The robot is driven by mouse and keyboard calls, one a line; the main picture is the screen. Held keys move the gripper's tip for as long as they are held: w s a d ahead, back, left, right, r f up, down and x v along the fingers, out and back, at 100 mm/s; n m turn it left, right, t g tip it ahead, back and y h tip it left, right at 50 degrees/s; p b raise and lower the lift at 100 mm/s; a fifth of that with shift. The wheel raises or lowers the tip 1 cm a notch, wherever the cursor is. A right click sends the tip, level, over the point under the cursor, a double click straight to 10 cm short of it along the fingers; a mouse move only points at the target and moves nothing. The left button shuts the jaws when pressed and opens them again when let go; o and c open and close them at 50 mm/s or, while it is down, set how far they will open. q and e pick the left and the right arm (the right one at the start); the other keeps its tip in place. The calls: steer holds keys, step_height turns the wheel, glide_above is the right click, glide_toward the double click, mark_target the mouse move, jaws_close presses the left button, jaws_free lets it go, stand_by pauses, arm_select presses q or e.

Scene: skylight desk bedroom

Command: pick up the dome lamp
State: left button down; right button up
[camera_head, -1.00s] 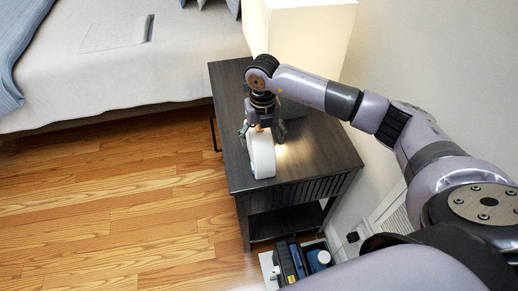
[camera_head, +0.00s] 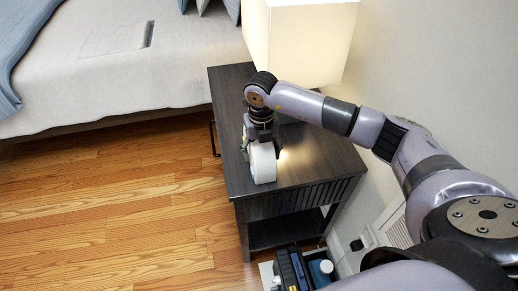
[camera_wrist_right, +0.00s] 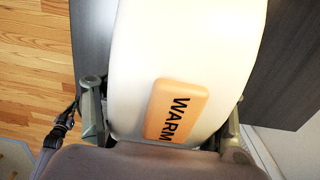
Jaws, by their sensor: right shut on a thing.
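The dome lamp (camera_head: 263,165) is a white rounded body near the front left part of the dark nightstand. In the right wrist view the dome lamp (camera_wrist_right: 185,50) fills the middle and carries an orange label reading WARM. My right gripper (camera_head: 261,142) is over it from above and shut on it. In the wrist view one finger lies along each side of the white body. The lamp's underside is hidden, so I cannot tell whether it touches the top. My left gripper is not in view.
The nightstand (camera_head: 234,172) has a large lit lamp (camera_head: 300,42) at its back, close behind my right arm. A bed (camera_head: 110,75) stands at the left. A box with dark items (camera_head: 290,268) is on the floor in front. Wooden floor (camera_head: 110,215) is clear at left.

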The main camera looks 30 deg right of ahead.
steer(key=c, duration=1)
steer(key=shift+r, duration=0.15)
steer(key=shift+w+r+p, duration=0.1)
steer(key=shift+r+p, duration=0.4)
steer(key=shift+r, duration=0.05)
steer(key=s+a+r+p, duration=0.1)
steer(key=s+a+p, duration=0.1)
steer(key=s, duration=0.6)
steer(key=s+a+r+p, duration=0.1)
steer(key=s+p, duration=0.3)
steer(key=s, duration=0.5)
steer(key=shift+s+a+p, duration=0.3)
steer(key=shift+a, duration=0.45)
steer(key=shift+w+r, duration=0.1)
